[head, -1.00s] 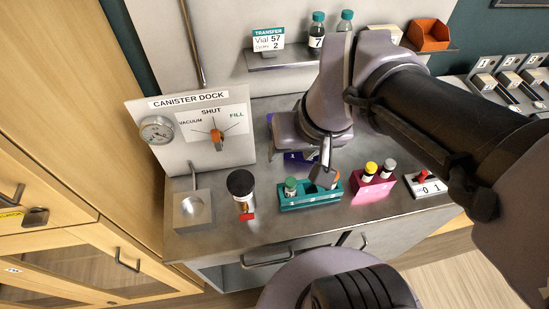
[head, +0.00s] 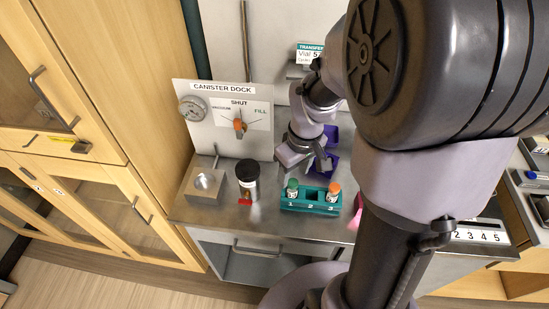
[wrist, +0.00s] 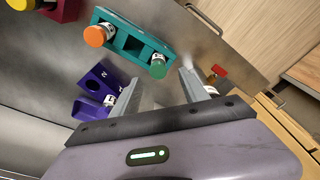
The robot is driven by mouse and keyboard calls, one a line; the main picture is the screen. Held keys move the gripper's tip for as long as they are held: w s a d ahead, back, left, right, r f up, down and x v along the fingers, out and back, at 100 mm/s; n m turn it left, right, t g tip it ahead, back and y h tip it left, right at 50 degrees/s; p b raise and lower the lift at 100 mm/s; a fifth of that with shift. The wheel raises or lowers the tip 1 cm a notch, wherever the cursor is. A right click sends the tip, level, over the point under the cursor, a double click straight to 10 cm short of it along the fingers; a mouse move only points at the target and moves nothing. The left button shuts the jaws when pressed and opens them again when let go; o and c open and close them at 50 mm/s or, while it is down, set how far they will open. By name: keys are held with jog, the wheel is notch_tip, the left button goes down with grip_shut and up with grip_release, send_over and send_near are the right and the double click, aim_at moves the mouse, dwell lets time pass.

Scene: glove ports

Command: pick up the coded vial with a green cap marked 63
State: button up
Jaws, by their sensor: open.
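A green-capped vial (head: 292,187) stands in slot 1, the left end of a teal rack (head: 311,208) on the bench. Its number is too small to read. In the wrist view the green cap (wrist: 158,68) lies just beyond the fingertips, roughly between them. An orange-capped vial (head: 334,189) stands in slot 3; slot 2 looks empty. My gripper (head: 309,160) is open and empty, above and behind the teal rack; in the wrist view its two fingers (wrist: 160,82) are spread wide with nothing between them.
A purple rack (wrist: 92,82) with a vial lies beside my fingers. A magenta rack (wrist: 67,12) is at the upper left. A black-topped canister (head: 247,180) stands left of the teal rack, before the canister dock panel (head: 222,105). Bare bench lies between canister and rack.

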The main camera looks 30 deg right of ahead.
aim_at(293, 182)
jog(key=f+b, duration=0.1)
jog(key=f, duration=0.1)
jog(key=f+b, duration=0.1)
jog(key=f, duration=0.2)
jog(key=shift+w+d+f, duration=0.1)
jog(key=shift+w+f, duration=0.1)
jog(key=shift+f, duration=0.1)
jog(key=shift+r, duration=0.1)
grip_shut()
jog(key=shift+r, duration=0.1)
